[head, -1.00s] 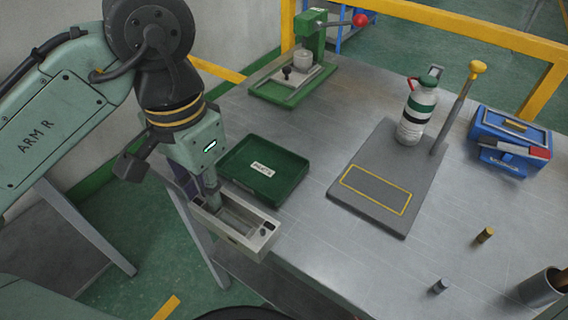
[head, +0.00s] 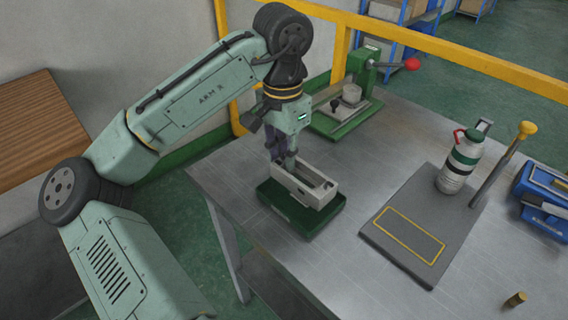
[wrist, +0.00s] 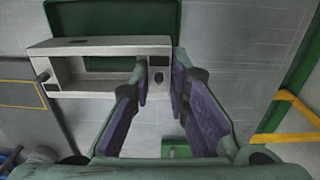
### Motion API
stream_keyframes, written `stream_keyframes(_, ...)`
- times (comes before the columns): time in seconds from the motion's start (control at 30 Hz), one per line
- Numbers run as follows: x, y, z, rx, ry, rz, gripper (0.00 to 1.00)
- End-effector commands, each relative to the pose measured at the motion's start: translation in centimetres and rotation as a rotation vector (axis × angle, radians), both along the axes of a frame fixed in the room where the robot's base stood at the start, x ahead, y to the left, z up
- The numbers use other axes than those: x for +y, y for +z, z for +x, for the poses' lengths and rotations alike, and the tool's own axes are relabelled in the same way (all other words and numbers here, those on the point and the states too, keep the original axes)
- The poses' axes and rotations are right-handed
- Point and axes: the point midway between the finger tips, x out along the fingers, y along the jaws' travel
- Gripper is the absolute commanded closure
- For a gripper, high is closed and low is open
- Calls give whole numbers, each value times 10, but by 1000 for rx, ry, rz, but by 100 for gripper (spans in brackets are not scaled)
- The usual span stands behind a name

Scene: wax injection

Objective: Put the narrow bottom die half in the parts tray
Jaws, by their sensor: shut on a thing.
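The narrow bottom die half (head: 325,196) is a pale grey rectangular block with a long open cavity. My gripper (head: 291,160) is shut on one end wall of it and holds it roughly level. It appears over the green parts tray (head: 283,214); the gap between them is hard to judge. In the wrist view my gripper (wrist: 164,76) has its purple-padded fingers on the right end of the die half (wrist: 110,47). Green of the tray (wrist: 120,17) shows beyond the block and through its cavity. The block hides much of the tray floor.
A green press (head: 345,110) with a red knob stands behind the tray. To the right are a grey board (head: 385,255) with a yellow outline, a striped bottle (head: 459,165), a yellow-topped post (head: 500,165) and a blue box (head: 543,195). Bare table lies between tray and board.

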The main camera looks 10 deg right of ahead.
Motion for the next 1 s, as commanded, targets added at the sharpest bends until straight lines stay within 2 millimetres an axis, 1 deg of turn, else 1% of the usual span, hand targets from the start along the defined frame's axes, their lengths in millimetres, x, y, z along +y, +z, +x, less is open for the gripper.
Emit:
stream_keyframes(0.2,0,-26,-1,3,-1,-2,100)
stream_keyframes(0.27,0,-31,-1,3,0,-2,100)
stream_keyframes(0.53,0,-34,-1,1,0,-2,100)
stream_keyframes(0.8,0,-43,-2,4,-1,-1,100)
stream_keyframes(0.83,0,-43,-2,6,-1,1,83)
stream_keyframes(1.0,0,-45,-2,9,-2,2,71)
